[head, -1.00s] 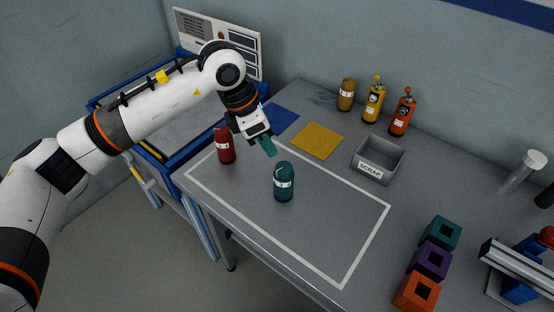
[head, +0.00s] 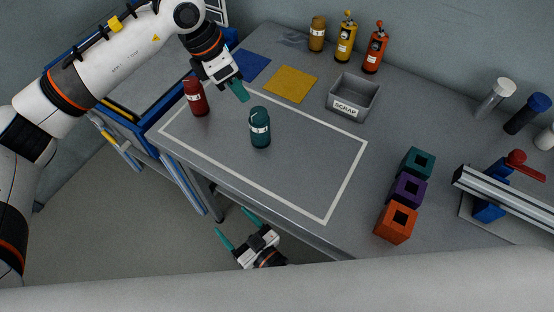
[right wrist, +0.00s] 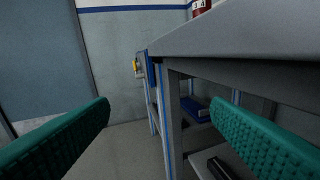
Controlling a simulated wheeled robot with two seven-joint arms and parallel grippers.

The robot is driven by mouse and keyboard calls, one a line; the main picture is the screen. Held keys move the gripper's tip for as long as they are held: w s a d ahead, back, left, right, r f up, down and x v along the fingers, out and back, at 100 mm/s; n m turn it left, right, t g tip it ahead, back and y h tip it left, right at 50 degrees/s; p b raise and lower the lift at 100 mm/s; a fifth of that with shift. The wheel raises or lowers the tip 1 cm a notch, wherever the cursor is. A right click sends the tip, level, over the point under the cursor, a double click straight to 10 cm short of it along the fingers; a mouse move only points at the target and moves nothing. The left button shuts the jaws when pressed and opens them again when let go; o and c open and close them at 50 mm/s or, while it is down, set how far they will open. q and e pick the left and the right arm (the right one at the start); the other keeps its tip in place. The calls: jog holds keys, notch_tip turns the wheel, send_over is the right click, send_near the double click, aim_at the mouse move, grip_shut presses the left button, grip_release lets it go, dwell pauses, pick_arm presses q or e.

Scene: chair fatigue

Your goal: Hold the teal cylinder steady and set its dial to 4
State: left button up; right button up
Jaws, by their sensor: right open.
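The teal cylinder (head: 260,134) stands upright on the grey table inside a white outlined area. It has a pale band round it; its dial marks are too small to read. My left gripper (head: 240,91) is above and behind it, pointing down, apart from it. Its teal fingers overlap in the head view, so I cannot tell how far apart they are. My right gripper (head: 232,222) is low in front of the table's front edge, open and empty. In the right wrist view its two teal fingers (right wrist: 160,104) are wide apart, and the teal cylinder is not seen.
A red cylinder (head: 195,99) stands left of the teal one; its band (right wrist: 200,4) shows 3 and 4. A scrap bin (head: 347,108), yellow mat (head: 291,84) and several bottles are behind. Coloured blocks (head: 409,190) stand right. The table's front edge (head: 250,199) lies above my right gripper.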

notch_tip(320, 180, up, 13)
jog(key=w+t+y, duration=0.1)
jog(key=t+y, duration=0.1)
jog(key=t, duration=0.1)
jog(key=t+h, duration=0.3)
jog(key=h, duration=0.1)
send_near(257, 126)
jog(key=shift+s+a+r+m, duration=0.15)
jog(key=shift+s+a+r, duration=0.2)
jog(key=shift+s+r, duration=0.2)
jog(key=shift+s+a+r+m, duration=0.15)
jog(key=shift+s+a+r, duration=0.2)
jog(key=shift+s+r, duration=0.2)
jog(key=w+f+h, duration=0.1)
jog(key=w+d+f+m+g, duration=0.1)
jog(key=w+f+g+h, duration=0.1)
jog(key=shift+w+d+f+m+h, duration=0.2)
jog(key=shift+d+f+m+h, duration=0.1)
jog(key=shift+m, duration=0.1)
jog(key=shift+w+a+f, duration=0.1)
jog(key=shift+w+f, duration=0.05)
jog(key=shift+f, duration=0.05)
jog(key=shift+w+a+f, duration=0.1)
jog(key=shift+w, duration=0.15)
jog(key=x, duration=1.1)
jog(key=shift+w+f, duration=0.2)
